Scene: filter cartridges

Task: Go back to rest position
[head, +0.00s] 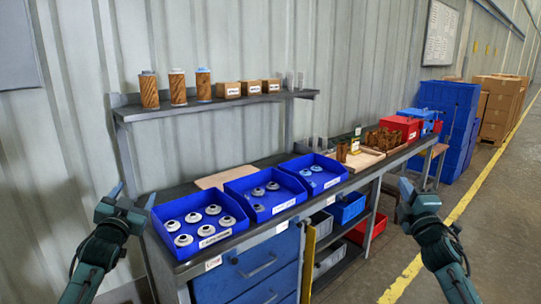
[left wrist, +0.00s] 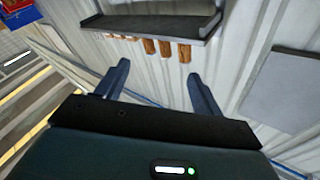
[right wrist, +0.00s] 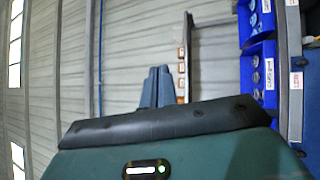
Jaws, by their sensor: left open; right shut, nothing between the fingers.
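My left gripper (head: 122,200) is at the left of the head view, in front of the bench's left end. It is open and empty; its two fingers stand apart in the left wrist view (left wrist: 156,82). My right gripper (head: 411,190) is at the right of the head view, over the floor in front of the bench. Its fingers are together with nothing between them in the right wrist view (right wrist: 157,86). Neither gripper touches anything.
Three blue bins (head: 154,220) with white and blue caps stand on the workbench (head: 190,264). A shelf (head: 150,111) above holds three brown cartridges (head: 177,88) and small boxes (head: 228,90). A red bin (head: 399,128) and blue crates (head: 452,115) stand further right. The floor at right is clear.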

